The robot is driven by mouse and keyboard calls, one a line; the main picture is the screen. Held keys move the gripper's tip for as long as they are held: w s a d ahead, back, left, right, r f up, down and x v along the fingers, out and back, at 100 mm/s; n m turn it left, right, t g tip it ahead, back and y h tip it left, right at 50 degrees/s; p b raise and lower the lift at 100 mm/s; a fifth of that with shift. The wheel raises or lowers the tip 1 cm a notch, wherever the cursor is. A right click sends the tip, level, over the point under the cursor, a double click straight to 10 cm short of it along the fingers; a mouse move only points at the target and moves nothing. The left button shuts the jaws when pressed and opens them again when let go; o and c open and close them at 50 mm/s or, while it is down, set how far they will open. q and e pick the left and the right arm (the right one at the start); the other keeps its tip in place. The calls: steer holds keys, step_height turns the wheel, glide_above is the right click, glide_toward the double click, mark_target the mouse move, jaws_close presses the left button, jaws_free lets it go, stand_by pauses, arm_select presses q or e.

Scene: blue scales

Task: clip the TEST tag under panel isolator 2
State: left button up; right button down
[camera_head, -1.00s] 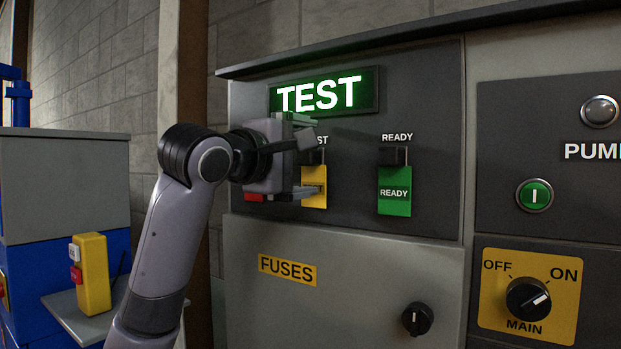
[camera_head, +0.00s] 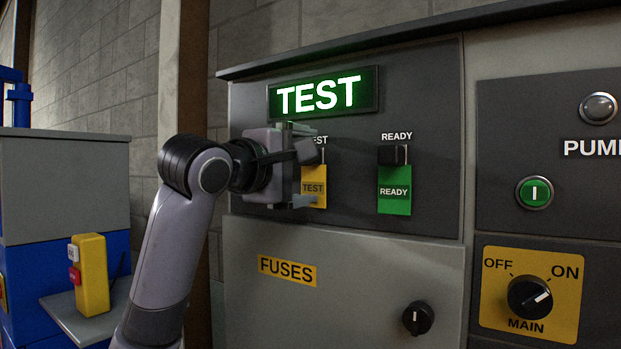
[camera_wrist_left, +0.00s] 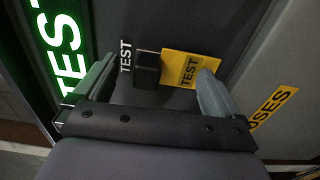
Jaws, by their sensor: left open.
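The yellow TEST tag (camera_head: 314,188) hangs from a black clip on the dark panel, under a small TEST label. The tag (camera_wrist_left: 180,66) and the black clip (camera_wrist_left: 147,70) also show in the left wrist view. My left gripper (camera_head: 309,166) is open and empty in front of them, partly covering the clip in the head view. In the left wrist view the gripper (camera_wrist_left: 153,80) has one finger on each side of the clip, and its right finger overlaps the tag's lower end. I cannot tell whether it touches. No isolator numbered 2 is readable. My right gripper is out of view.
A green READY tag (camera_head: 394,192) hangs under a black clip (camera_head: 393,155) to the right. A lit TEST display (camera_head: 321,95) sits above. The FUSES door (camera_head: 350,283) is below, with a MAIN switch (camera_head: 530,297) at lower right. A yellow button box (camera_head: 93,275) stands at left.

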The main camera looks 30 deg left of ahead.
arm_select(q)
steer(key=shift+f, duration=0.15)
steer(key=c, duration=0.9)
steer(key=shift+d, duration=0.1)
jaws_close()
steer(key=shift+s, duration=0.2)
steer(key=shift+s+a+b, duration=0.15)
steer(key=shift+s+b, duration=0.05)
steer(key=shift+s, duration=0.7)
steer(key=shift+s+a+b, duration=0.2)
steer(key=shift+s+b, duration=0.05)
steer(key=shift+s, duration=0.65)
steer(key=shift+s+a+b, duration=0.15)
steer(key=shift+s+b, duration=0.05)
steer(key=shift+s, duration=0.7)
